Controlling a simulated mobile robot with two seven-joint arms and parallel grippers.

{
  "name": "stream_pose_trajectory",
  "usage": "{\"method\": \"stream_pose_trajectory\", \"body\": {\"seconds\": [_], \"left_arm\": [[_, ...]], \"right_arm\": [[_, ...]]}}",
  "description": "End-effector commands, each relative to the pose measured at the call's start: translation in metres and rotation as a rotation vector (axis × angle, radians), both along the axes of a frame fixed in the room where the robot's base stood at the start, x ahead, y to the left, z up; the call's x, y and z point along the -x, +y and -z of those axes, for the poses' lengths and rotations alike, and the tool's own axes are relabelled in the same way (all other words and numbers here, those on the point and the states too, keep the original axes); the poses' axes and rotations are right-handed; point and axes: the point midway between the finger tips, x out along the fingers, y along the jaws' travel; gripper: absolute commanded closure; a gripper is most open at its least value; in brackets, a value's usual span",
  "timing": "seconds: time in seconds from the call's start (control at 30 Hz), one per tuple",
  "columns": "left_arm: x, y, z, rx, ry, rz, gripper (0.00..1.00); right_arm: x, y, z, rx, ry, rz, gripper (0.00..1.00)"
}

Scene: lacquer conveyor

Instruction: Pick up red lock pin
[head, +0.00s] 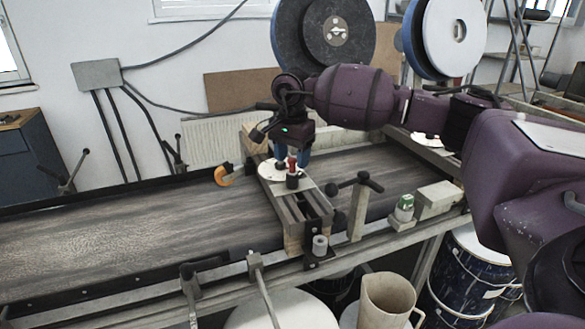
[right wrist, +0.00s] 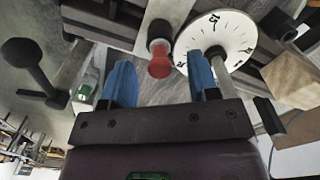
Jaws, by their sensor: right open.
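The red lock pin (head: 293,163) stands upright on a dark base on the wooden and metal crossbar over the conveyor. In the right wrist view the red pin (right wrist: 159,62) shows just beyond and between the two blue fingertips. My right gripper (head: 292,150) is open, directly above the pin, with its fingers on either side. In the right wrist view the right gripper (right wrist: 162,76) holds nothing, and I cannot tell whether a finger touches the pin. My left gripper is not in view.
A white dial plate (right wrist: 222,38) lies close beside the pin, behind one finger. The crossbar (head: 290,205) spans the dark belt (head: 120,225). An orange clamp-like piece (head: 222,176) sits to the left. A handle post (head: 357,205) stands to the right. The belt's left part is clear.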

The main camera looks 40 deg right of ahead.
Motion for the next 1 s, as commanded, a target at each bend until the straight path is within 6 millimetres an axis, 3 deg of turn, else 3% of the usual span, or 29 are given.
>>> {"method": "stream_pose_trajectory", "body": {"seconds": [0.17,0.4,0.77,1.0], "left_arm": [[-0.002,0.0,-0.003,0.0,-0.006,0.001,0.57],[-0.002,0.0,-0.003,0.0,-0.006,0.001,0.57],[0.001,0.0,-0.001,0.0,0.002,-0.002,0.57],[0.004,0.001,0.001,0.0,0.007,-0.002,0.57]], "right_arm": [[0.001,0.0,0.022,0.001,0.002,0.0,0.45],[0.0,0.0,0.024,0.0,0.001,0.0,0.45],[0.0,0.0,0.024,0.0,0.001,0.0,0.98],[0.0,0.0,0.023,0.0,0.0,0.0,0.98]]}}
